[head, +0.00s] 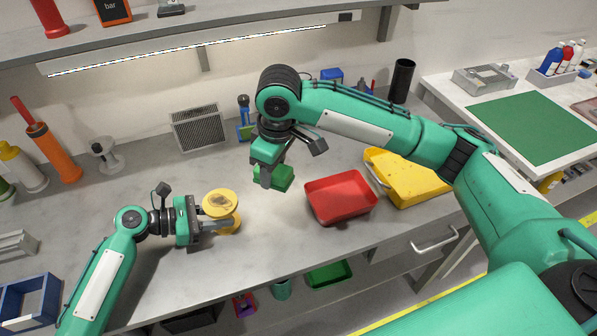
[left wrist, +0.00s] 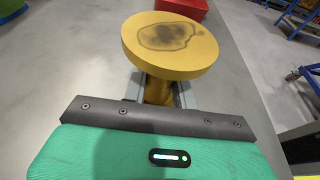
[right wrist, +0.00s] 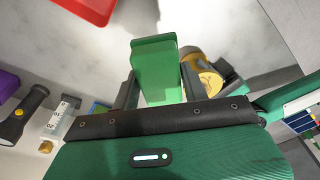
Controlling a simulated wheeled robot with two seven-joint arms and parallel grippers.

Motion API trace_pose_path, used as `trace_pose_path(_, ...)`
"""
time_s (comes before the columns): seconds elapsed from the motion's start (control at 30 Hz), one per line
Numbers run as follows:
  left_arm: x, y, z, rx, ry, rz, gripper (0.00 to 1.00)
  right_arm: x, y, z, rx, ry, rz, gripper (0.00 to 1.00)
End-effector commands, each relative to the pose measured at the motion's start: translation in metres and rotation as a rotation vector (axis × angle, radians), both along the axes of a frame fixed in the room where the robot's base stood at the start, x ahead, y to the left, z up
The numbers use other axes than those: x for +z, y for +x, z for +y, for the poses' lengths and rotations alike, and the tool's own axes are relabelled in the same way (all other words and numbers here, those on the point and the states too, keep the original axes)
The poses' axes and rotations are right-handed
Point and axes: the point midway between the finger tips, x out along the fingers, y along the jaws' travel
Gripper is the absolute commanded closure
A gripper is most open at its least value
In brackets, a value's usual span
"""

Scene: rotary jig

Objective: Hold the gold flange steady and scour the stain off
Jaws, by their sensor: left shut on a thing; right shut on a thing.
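The gold flange (head: 220,204) stands upright on the bench, and a dark stain marks its top disc. The stain shows clearly on the flange in the left wrist view (left wrist: 170,42), as a brown patch with a darker outline. My left gripper (head: 212,225) is shut on the flange's narrow stem below the top disc. My right gripper (head: 270,182) is shut on a green block (head: 284,177), held behind and to the right of the flange, apart from it. The green block fills the space between the fingers in the right wrist view (right wrist: 155,70).
A red tray (head: 340,198) and a yellow tray (head: 410,180) stand to the right. A grey vented box (head: 198,128) is at the back. Bottles and an orange cylinder (head: 54,152) stand at the left. The bench around the flange is mostly clear.

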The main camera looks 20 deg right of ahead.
Motion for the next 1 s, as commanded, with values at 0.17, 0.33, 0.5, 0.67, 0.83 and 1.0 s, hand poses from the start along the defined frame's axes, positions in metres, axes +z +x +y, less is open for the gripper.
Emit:
trace_pose_path(0.17, 0.0, 0.0, 0.0, 0.0, 0.0, 0.0, 0.85, 0.013, 0.008, 0.039, 0.316, 0.009, -0.003, 0.74)
trace_pose_path(0.33, 0.0, 0.0, 0.0, 0.0, 0.0, 0.0, 0.85, 0.024, 0.012, 0.068, 0.571, 0.015, -0.011, 0.74)
trace_pose_path(0.5, 0.0, 0.0, 0.0, 0.0, 0.0, 0.0, 0.85, 0.031, 0.013, 0.085, 0.728, 0.021, -0.018, 0.74)
trace_pose_path(0.67, 0.0, 0.0, 0.0, 0.0, 0.0, 0.0, 0.85, 0.031, 0.014, 0.091, 0.781, 0.022, -0.02, 0.74)
trace_pose_path(0.83, 0.0, 0.0, 0.0, 0.0, 0.0, 0.0, 0.85, 0.024, 0.013, 0.091, 0.785, 0.023, -0.02, 0.74)
trace_pose_path(1.0, 0.0, 0.0, 0.0, 0.0, 0.0, 0.0, 0.85, 0.009, 0.013, 0.091, 0.784, 0.021, -0.02, 0.74)
